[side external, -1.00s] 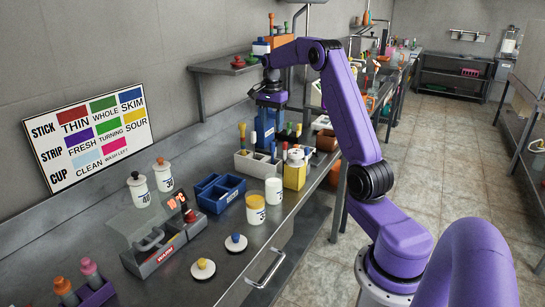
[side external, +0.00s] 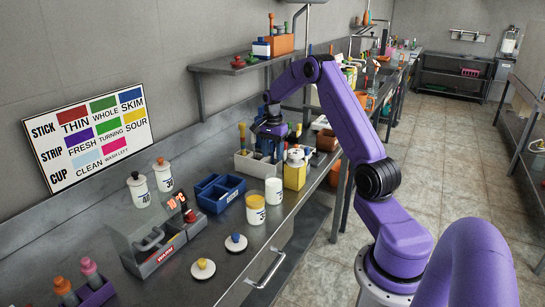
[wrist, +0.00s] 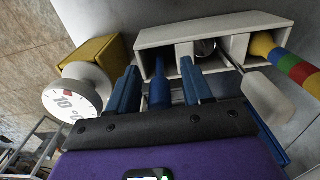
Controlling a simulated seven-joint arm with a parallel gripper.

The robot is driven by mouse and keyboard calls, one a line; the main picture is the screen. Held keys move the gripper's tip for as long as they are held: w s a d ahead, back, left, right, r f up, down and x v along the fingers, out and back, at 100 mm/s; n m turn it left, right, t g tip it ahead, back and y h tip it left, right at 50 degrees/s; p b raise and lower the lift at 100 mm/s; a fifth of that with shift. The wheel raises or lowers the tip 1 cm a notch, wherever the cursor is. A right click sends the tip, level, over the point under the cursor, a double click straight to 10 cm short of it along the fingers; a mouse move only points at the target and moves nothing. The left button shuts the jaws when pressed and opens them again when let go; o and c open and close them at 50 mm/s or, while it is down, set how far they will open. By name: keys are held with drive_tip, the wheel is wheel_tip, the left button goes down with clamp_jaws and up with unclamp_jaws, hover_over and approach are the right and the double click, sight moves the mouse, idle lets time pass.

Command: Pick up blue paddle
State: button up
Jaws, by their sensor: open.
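The blue paddle (wrist: 160,88) stands in a compartment of a white divided holder (wrist: 215,27); its blue handle points up toward the wrist camera. My gripper (wrist: 160,68) is open, with one blue finger on each side of this handle. I cannot tell whether either finger touches it. In the side view my gripper (side external: 269,143) is low over the white holder (side external: 252,166), and the paddle cannot be told apart from the fingers there.
A yellow container with a white dial (wrist: 72,102) stands close to the left finger in the wrist view. A striped handle (wrist: 290,60) and a white-handled tool (wrist: 268,96) are on the right. A blue divided bin (side external: 219,191) and jars stand nearby on the counter.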

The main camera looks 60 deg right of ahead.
clamp_jaws()
drive_tip(key=shift+r, duration=0.25)
wheel_tip(320, 180, up, 8)
drive_tip(key=shift+r, duration=0.1)
drive_tip(key=s+a+r+n, duration=0.1)
drive_tip(key=s+a+n, duration=0.1)
drive_tip(key=a, duration=0.5)
drive_tip(key=s+a+r+n, duration=0.2)
drive_tip(key=s+a, duration=0.1)
drive_tip(key=a, duration=0.5)
drive_tip(key=s+a+r+n, duration=0.2)
drive_tip(key=a, duration=0.6)
drive_tip(key=shift+s, duration=0.25)
drive_tip(key=shift+a, duration=0.1)
